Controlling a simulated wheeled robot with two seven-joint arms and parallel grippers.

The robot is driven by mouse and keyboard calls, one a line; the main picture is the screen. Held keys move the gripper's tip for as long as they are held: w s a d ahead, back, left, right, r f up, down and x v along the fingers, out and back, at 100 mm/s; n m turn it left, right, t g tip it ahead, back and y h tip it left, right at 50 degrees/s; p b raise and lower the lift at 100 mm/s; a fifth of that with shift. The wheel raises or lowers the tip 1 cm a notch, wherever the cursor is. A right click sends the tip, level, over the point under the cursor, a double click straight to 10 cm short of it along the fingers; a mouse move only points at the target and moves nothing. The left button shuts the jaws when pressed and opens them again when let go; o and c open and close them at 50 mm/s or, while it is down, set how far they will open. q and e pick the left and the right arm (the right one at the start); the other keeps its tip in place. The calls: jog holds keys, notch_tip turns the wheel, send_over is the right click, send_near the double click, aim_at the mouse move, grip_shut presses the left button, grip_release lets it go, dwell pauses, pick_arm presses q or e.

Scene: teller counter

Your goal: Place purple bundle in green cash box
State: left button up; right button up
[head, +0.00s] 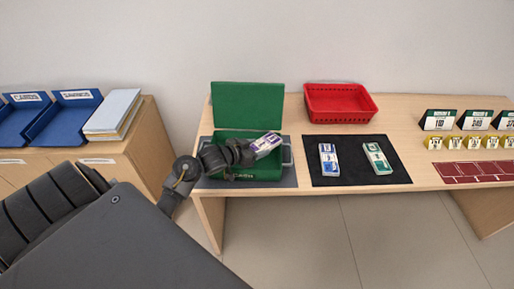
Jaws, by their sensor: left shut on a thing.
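The green cash box (222,136) stands open on a grey mat (288,181) on the counter, its lid (247,105) raised at the back. My left gripper (255,150) is shut on the purple bundle (266,145), a white banknote bundle with a purple band. The bundle is tilted and appears over the right part of the box opening. I cannot tell whether it touches the box. My gripper and wrist hide much of the box interior. My right gripper is not in view.
A black mat (345,178) to the right holds a blue-banded bundle (328,160) and a green-banded bundle (377,158). A red basket (340,104) stands behind it. Number cards (438,120), yellow tags (453,143) and a dark red mat (470,172) lie at the right. Blue trays (66,116) are at the left.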

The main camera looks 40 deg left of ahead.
pick_arm(q)
jog(key=shift+f, duration=0.2)
jog(key=o, duration=1)
jog(key=shift+r, duration=0.25)
jog(key=v, duration=1.2)
jog(key=shift+r, duration=0.15)
jog(key=shift+w, duration=0.1)
